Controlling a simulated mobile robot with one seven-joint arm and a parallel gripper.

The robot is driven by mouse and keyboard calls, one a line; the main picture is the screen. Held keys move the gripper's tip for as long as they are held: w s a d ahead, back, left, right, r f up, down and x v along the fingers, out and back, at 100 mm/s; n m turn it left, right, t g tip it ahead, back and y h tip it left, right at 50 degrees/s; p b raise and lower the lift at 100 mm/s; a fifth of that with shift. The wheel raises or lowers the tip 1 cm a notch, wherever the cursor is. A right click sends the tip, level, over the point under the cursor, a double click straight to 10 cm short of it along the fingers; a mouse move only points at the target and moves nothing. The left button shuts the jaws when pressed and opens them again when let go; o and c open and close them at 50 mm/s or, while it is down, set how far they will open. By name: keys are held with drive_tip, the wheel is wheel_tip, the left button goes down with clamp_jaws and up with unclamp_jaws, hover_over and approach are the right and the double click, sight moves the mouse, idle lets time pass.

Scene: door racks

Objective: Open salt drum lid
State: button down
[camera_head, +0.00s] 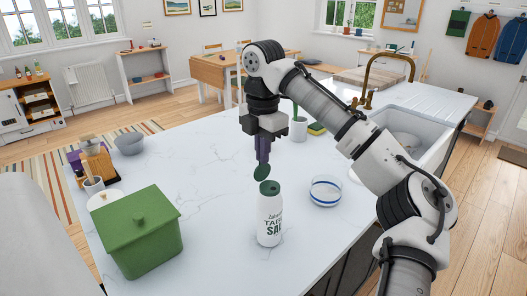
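The salt drum (269,222) is a white cylinder with dark lettering and a green top (269,187). It stands upright on the white marble counter. A green oval flap, the lid (262,172), is tilted up at the back of the drum's top. My gripper (263,159) points down just above and behind the drum. Its dark purple fingers are close together in the middle and look shut. Their tips end right at the lid's upper edge. I cannot tell whether they touch it, and nothing is clearly held between them.
A green lidded box (142,238) stands at the left front. A white pot (299,129) and sponge (317,128) are behind. A sink (407,140) is at the right.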

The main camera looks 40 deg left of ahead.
drive_tip(key=c, duration=2.1)
unclamp_jaws()
drive_tip(key=shift+o, duration=0.9)
drive_tip(key=shift+r, duration=0.1)
wheel_tip(320, 180, up, 14)
drive_tip(key=shift+f, duration=0.25)
